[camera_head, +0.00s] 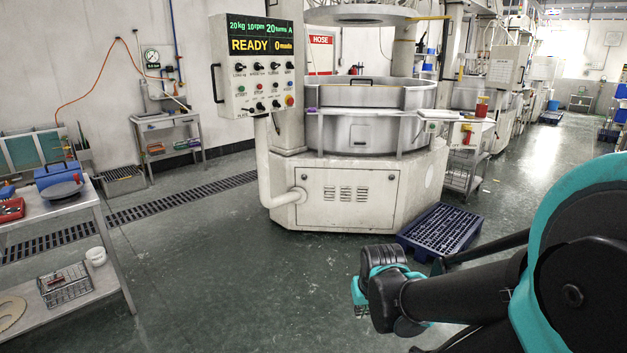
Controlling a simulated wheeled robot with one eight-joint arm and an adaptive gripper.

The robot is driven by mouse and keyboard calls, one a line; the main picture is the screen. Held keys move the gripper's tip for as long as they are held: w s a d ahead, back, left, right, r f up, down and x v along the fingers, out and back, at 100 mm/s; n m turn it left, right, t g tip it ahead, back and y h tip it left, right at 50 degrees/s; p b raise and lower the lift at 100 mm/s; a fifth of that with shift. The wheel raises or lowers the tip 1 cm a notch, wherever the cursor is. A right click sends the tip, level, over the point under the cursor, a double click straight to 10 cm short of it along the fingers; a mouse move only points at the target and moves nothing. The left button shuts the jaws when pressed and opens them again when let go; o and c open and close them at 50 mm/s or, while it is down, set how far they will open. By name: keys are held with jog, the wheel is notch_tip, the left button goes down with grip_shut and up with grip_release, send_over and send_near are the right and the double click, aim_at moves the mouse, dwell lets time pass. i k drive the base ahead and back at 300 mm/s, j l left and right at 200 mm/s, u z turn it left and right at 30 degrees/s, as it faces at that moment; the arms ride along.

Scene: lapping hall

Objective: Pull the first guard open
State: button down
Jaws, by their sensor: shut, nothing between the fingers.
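The nearest lapping machine (358,200) stands in the middle, a white cabinet with a round steel drum on top. Its guard (352,97) is a curved grey panel around the front of the drum, and it appears closed. A dark bar handle (347,81) shows at the guard's upper edge. My gripper (359,296), black with teal parts, is at lower right, low in front of the machine and well apart from the guard. It is shut and empty. Its fingertips are small and partly hidden by the wrist.
A control panel (258,65) reading READY juts out at the machine's left. A dark blue pallet (440,229) lies on the floor at its right foot. A loaded side bench (62,215) stands at left. The green floor in front of the machine is clear.

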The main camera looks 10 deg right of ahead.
aim_at(332, 95)
jog(key=i+z, duration=0.35)
jog(key=i, duration=1.95)
